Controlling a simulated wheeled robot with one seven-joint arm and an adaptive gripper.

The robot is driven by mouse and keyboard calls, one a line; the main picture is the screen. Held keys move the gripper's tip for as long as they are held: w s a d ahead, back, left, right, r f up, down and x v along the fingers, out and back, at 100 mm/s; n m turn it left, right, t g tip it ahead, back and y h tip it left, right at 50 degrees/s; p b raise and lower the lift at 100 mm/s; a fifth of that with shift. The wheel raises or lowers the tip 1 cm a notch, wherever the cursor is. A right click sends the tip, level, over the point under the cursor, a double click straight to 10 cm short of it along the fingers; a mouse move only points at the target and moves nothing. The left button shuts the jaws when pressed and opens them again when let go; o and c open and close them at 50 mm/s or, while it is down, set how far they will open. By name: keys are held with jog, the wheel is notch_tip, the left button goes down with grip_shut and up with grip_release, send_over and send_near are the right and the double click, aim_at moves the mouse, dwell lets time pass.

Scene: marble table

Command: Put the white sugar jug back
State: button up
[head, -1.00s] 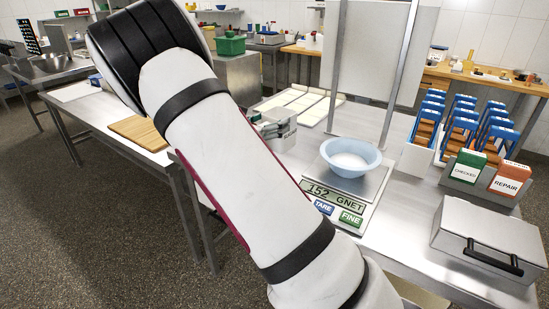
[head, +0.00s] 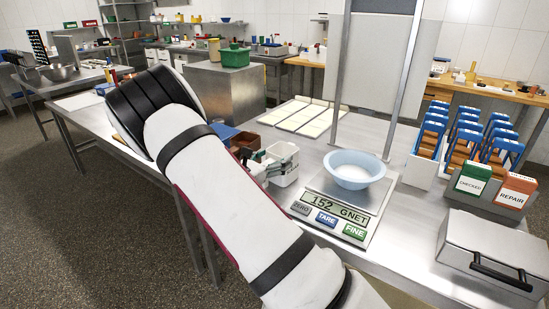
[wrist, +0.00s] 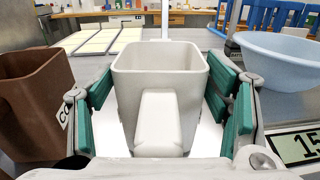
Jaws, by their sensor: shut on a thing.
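The white sugar jug (wrist: 160,92) stands upright between the green pads of my gripper (wrist: 170,100) in the wrist view, its handle toward me. My gripper is shut on it. The jug also shows in the head view (head: 284,160), left of the scale, with my gripper (head: 262,168) partly hidden behind my arm. Its base is hidden, so I cannot tell whether it touches the table. Its inside looks pale and empty at the part I see. A brown jug (wrist: 32,100) with a partly visible label stands left of it; it also shows in the head view (head: 246,143).
A pale blue bowl (head: 355,170) with white contents sits on the scale (head: 322,213), which reads 152 g net. White panels (head: 300,117) lie behind the jugs. Blue racks (head: 470,140), card boxes (head: 475,185) and a grey metal case (head: 495,245) stand at the right.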

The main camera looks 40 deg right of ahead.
jog(key=o, duration=1.2)
jog(key=shift+f+b, duration=0.15)
jog(key=shift+b, duration=0.15)
jog(key=v, duration=1.4)
jog(key=s+d+r+m+g+y, duration=0.1)
jog(key=s+r+m+g+y, duration=0.25)
jog(key=s+m, duration=0.4)
jog(key=s+d+r+m+g+y, duration=0.1)
jog(key=s+r+m+g+y, duration=0.3)
jog(key=s, duration=0.7)
jog(key=s+a+r+m+t+y, duration=0.3)
jog(key=s+a+m+y, duration=0.25)
jog(key=s, duration=0.25)
jog(key=s+a+r+m+t+y, duration=0.2)
jog(key=s+a+m+t+y, duration=0.15)
jog(key=s+a, duration=0.4)
jog(key=shift+m+t+y, duration=0.25)
jog(key=shift+t+y, duration=0.05)
jog(key=shift+y, duration=0.15)
jog(key=r+p, duration=0.1)
jog(key=r, duration=0.1)
jog(key=r+p, duration=0.4)
jog(key=shift+s+d+r, duration=0.15)
jog(key=shift+d+r, duration=0.1)
jog(key=shift+r, duration=0.05)
